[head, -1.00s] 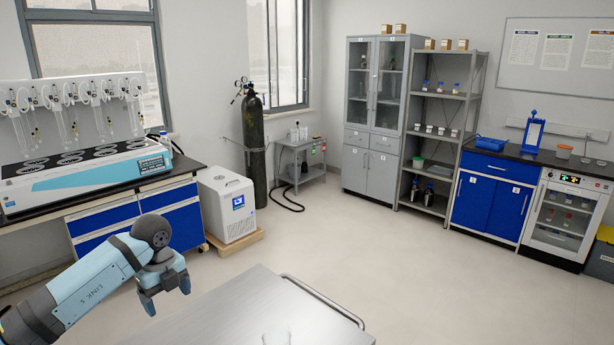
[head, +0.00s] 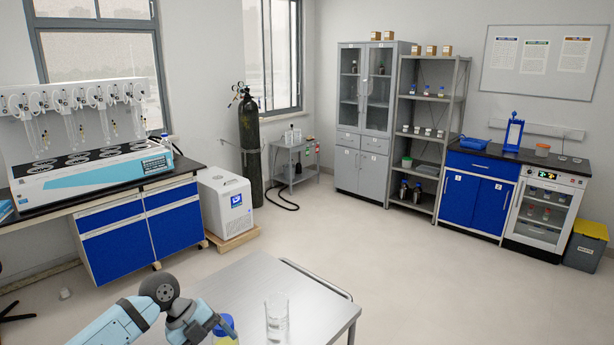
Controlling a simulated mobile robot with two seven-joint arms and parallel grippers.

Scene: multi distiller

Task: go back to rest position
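My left gripper (head: 207,328) is low in the head view, at the front left edge of the metal table (head: 320,305). Its fingertips are partly cut off or hidden, so I cannot tell whether it is open or shut. A bottle with a blue cap and yellow lower part (head: 226,330) shows right beside the gripper at the bottom edge; I cannot tell if they touch. A clear glass beaker (head: 277,317) stands upright on the table to the right. My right gripper is out of view.
A bench with the distiller (head: 90,172) is on the left, with a white chiller (head: 226,204) beside it. A gas cylinder (head: 250,150), cabinet (head: 362,120), shelf (head: 425,135) and blue bench (head: 475,200) line the back. The floor between is clear.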

